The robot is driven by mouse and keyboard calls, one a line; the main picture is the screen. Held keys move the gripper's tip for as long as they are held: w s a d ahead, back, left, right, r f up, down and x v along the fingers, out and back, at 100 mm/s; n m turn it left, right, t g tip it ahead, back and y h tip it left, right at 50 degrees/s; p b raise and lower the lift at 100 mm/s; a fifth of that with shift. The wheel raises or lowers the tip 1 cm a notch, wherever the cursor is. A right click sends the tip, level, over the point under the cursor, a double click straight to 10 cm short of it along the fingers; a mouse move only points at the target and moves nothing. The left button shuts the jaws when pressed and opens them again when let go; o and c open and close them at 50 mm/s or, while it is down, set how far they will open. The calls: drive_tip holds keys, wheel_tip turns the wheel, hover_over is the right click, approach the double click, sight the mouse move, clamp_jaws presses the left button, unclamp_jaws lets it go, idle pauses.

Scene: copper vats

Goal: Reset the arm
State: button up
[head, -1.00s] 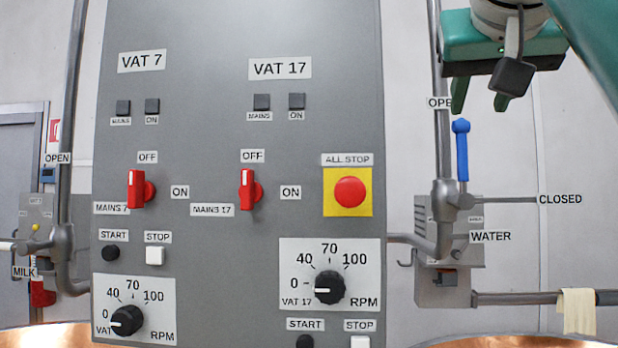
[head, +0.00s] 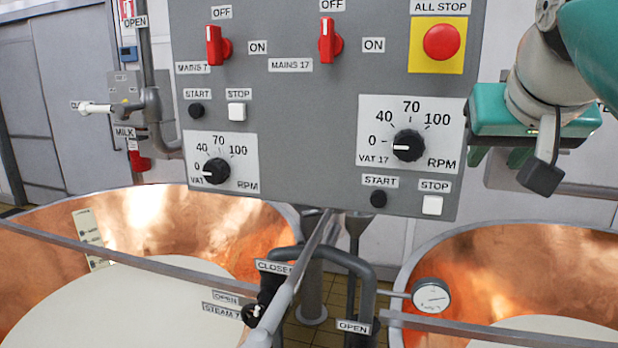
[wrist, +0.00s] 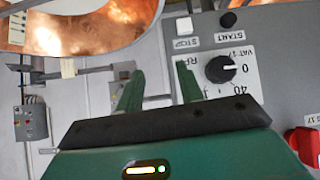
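My gripper (head: 498,157) is at the right edge of the grey control panel (head: 290,130) in the head view, level with the VAT 17 speed dial (head: 408,146). Its fingers are partly hidden there. In the wrist view my gripper (wrist: 157,88) shows two green fingers spread apart with nothing between them. That view is upside down, and the VAT 17 dial (wrist: 220,69) shows just right of the fingers. Both red mains switches, MAINS 7 (head: 214,45) and MAINS 17 (head: 327,41), have upright handles.
Two copper vats with pale contents, the left vat (head: 150,205) and the right vat (head: 570,245), stand below the panel. Pipes and a steam valve (head: 268,290) rise between them. A round gauge (head: 431,296) sits at the right vat's rim. Open wall lies right of the panel.

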drive_tip(key=s+a+f+g, duration=0.1)
drive_tip(key=s+a+f, duration=0.1)
drive_tip(key=f, duration=0.9)
drive_tip(key=s+a+f+n+g+y, duration=0.1)
drive_tip(key=s+a+f, duration=0.2)
drive_tip(key=f, duration=0.9)
drive_tip(key=s+a+f+n+g+y, duration=0.1)
drive_tip(key=s+a+f, duration=0.1)
drive_tip(key=f, duration=0.9)
drive_tip(key=shift+s+a+f+g, duration=0.2)
drive_tip(key=shift+s+f+g, duration=0.15)
drive_tip(key=shift+s, duration=0.45)
